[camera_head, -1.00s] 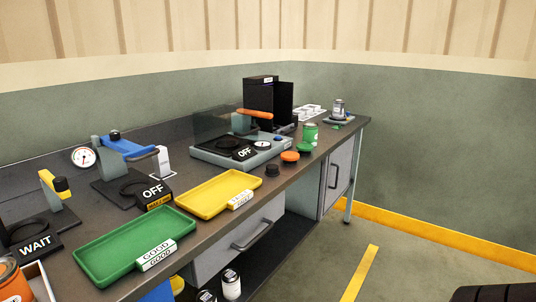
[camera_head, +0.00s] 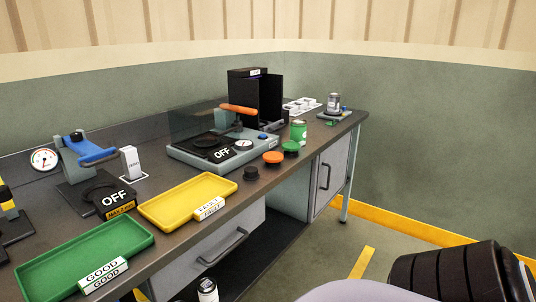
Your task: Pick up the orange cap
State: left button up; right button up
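The orange cap (camera_head: 273,157) is a low round disc lying on the dark workbench (camera_head: 222,213), near its front edge. A green cap (camera_head: 291,147) lies just to its right and a black cap (camera_head: 251,173) just to its left, nearer to me. All three stand apart from the trays. Neither of my grippers can be made out in the head view. A dark ribbed part and a pale rounded part at the lower right seem to belong to my own arm.
A yellow tray (camera_head: 156,213) and a green tray (camera_head: 32,282) line the bench front. Behind the caps stands a grey device (camera_head: 183,153) marked OFF. A drawer handle (camera_head: 222,247) juts out below. Floor at right is open.

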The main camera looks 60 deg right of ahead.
aim_at(270, 156)
jog(key=l+u, duration=0.1)
jog(key=l, duration=0.4)
jog(key=k+l+u, duration=0.15)
jog(key=l, duration=0.35)
jog(key=k+l+u, duration=0.1)
jog(key=l, duration=0.4)
jog(key=k+l, duration=0.1)
jog(key=l, duration=0.3)
jog(key=k+l, duration=0.1)
jog(key=l, duration=0.25)
jog(key=k+l, duration=0.1)
jog(key=l, duration=0.3)
jog(key=k+l, duration=0.1)
jog(key=l, duration=0.3)
jog(key=k+l, duration=0.1)
jog(key=l, duration=0.25)
jog(key=k+l+u, duration=0.1)
jog(key=l, duration=0.3)
